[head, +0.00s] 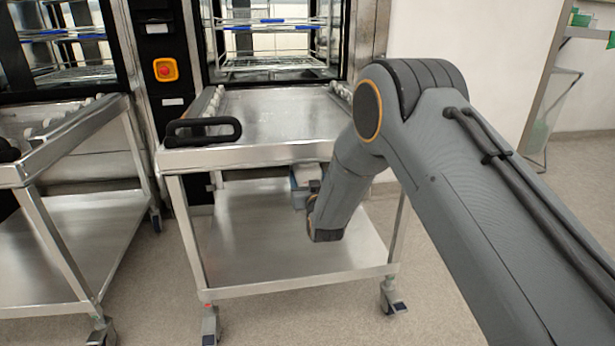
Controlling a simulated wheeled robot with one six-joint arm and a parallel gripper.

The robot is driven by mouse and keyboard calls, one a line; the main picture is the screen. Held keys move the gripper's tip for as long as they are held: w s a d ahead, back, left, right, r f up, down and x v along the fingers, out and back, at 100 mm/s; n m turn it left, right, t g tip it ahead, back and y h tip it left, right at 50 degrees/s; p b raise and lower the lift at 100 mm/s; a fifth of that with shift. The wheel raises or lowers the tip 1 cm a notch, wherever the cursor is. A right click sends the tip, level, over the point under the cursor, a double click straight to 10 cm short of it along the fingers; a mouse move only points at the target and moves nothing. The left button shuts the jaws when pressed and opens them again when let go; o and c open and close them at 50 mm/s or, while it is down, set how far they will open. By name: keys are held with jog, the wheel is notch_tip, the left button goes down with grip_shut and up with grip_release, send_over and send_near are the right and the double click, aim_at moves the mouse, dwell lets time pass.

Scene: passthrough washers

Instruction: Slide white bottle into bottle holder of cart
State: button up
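The metal cart (280,116) stands in front of the open washer, with a flat top, a lower shelf and a black handle (203,131) at its front left corner. My arm reaches from the right over the cart's front right side and bends down below the top's edge. My gripper (301,186) is at the end of the arm, in front of the cart's opening between top and lower shelf. It is small, mostly hidden by my wrist, and its fingers cannot be made out. I cannot make out a white bottle or a bottle holder.
A second metal cart (75,120) stands at the left. Washers (277,40) with wire racks stand behind. An orange-and-red button (166,69) is on the black panel between them. The cart's lower shelf (260,255) looks empty. Floor is free at front right.

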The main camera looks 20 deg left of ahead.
jog(key=shift+f, duration=0.2)
jog(key=o, duration=1.1)
jog(key=shift+o, duration=0.2)
jog(key=shift+s, duration=0.1)
